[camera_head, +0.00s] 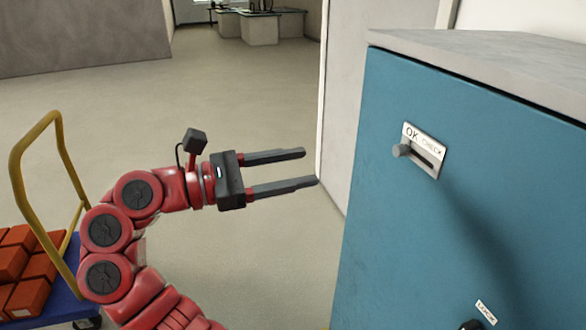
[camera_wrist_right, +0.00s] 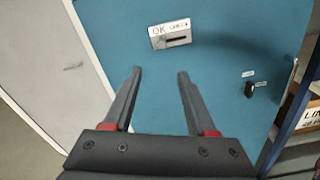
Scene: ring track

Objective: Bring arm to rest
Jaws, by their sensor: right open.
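My right gripper (camera_head: 307,168) is open and empty. Its two dark fingers point right toward the blue cabinet (camera_head: 390,240) and stand apart from it in the head view. In the right wrist view the gripper (camera_wrist_right: 160,75) faces the blue cabinet front (camera_wrist_right: 225,80), with nothing between the fingers. The cabinet carries a white plate marked "OK" and "CHECK" (camera_head: 432,143) with a slider knob (camera_head: 401,151) at the slot's left end. The plate also shows in the wrist view (camera_wrist_right: 158,31). My left gripper is not in view.
A cart with a yellow handle (camera_head: 15,165) and orange-red blocks (camera_head: 28,295) stands at the lower left. A dark knob (camera_head: 472,325) is low on the cabinet. A pale door panel (camera_head: 345,110) is behind the gripper. A shelf with a box (camera_wrist_right: 300,115) stands right. Open floor lies beyond.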

